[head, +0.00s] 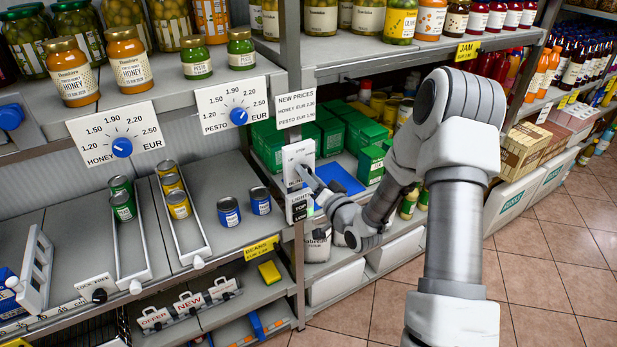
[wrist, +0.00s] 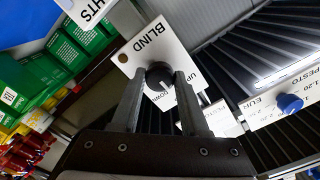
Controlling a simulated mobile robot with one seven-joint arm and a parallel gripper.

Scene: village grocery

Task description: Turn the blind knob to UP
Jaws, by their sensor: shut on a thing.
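The blind knob (wrist: 160,75) is a dark round knob on a white plate (wrist: 137,50) marked BLIND. The labels UP and DOWN on the plate are partly covered by my fingers. The plate also shows in the head view (head: 297,155), on the shelf post. My gripper (wrist: 160,78) has one finger on each side of the knob and is shut on it. In the head view my gripper (head: 303,174) hides the knob. A small pale mark shows on the knob's face, but I cannot tell clearly which label it points to.
Blue price dials for honey (head: 122,147) and pesto (head: 239,116) are to the left. Green boxes (head: 370,164) stand on the shelf behind my forearm. Tiled floor is clear at right.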

